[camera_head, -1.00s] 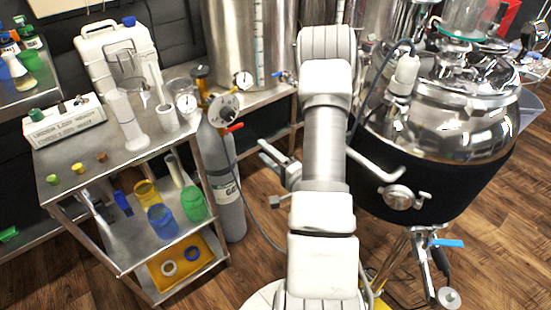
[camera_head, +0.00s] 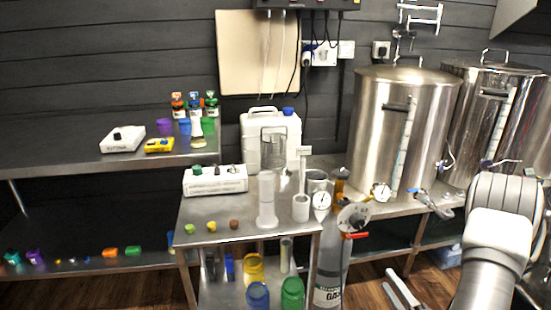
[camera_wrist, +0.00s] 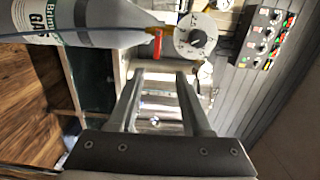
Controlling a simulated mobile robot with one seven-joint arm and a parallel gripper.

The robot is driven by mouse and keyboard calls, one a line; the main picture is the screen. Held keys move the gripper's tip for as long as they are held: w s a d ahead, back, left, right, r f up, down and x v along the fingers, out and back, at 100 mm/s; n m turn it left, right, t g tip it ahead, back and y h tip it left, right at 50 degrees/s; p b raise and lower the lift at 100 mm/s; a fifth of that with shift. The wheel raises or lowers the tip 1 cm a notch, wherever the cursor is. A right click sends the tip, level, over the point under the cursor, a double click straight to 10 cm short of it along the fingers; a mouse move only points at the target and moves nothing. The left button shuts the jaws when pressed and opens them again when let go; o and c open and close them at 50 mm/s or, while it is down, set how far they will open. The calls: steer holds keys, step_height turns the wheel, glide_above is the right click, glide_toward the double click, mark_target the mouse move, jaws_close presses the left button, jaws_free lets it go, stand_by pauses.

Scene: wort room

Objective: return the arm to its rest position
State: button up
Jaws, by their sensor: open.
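My gripper (camera_wrist: 158,78) is open in the wrist view, with its two fingers apart and nothing between them. Beyond the fingers are blurred bright metal surfaces. My arm (camera_head: 497,245) shows at the lower right in the head view, bent, with a white rounded joint at its top. Part of my gripper (camera_head: 402,290) shows low in the head view, left of the arm and above the wood floor. The rest of it is cut off by the frame's lower edge.
A grey gas cylinder (camera_head: 329,278) with a gauge stands left of my gripper. It is also close in the wrist view (camera_wrist: 95,22). Steel kettles (camera_head: 385,125) stand at the back right.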

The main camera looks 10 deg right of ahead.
steer(key=a+r+n+g+y, duration=0.4)
steer(key=a+r+y, duration=0.2)
steer(key=a, duration=0.4)
steer(key=a+r+n+g+y, duration=0.4)
steer(key=a+r+y, duration=0.25)
steer(key=a, duration=0.35)
steer(key=s+a+r+n+g+h, duration=0.2)
steer(key=s+a+n+g+h, duration=0.1)
steer(key=s+a+n+g, duration=0.65)
steer(key=s+d+r+t+h, duration=0.4)
steer(key=d+r+t+h, duration=0.15)
steer(key=d+h, duration=0.4)
step_height(320, 180, up, 25)
steer(key=h+p, duration=0.1)
steer(key=p, duration=2.3)
steer(key=shift+a, duration=0.25)
